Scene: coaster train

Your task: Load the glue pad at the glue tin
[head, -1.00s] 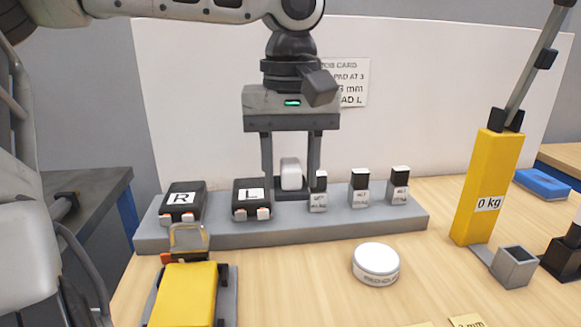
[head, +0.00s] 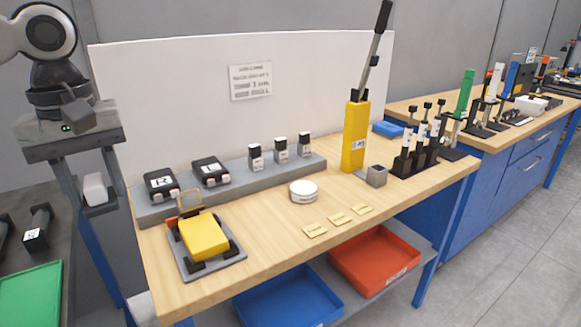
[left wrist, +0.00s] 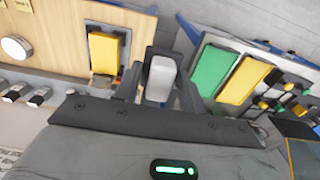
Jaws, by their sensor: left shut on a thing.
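My left gripper (head: 99,200) is shut on a white rounded block, which looks like the glue pad (head: 95,188). It holds the pad in the air off the left end of the bench. The pad also shows between the fingers in the left wrist view (left wrist: 160,78). A round white tin, which looks like the glue tin (head: 303,191), stands on the wooden bench, well to the right of the gripper. It shows at the left edge of the left wrist view (left wrist: 16,47). Its lid or inside cannot be made out. My right gripper is not in view.
A grey rack (head: 236,187) holds black blocks marked R and L and several small black-topped blocks. A yellow fixture (head: 203,237) stands at the bench's front left, a yellow lever press (head: 355,135) at the back right. Small yellow cards lie before the tin. Blue and red trays sit below.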

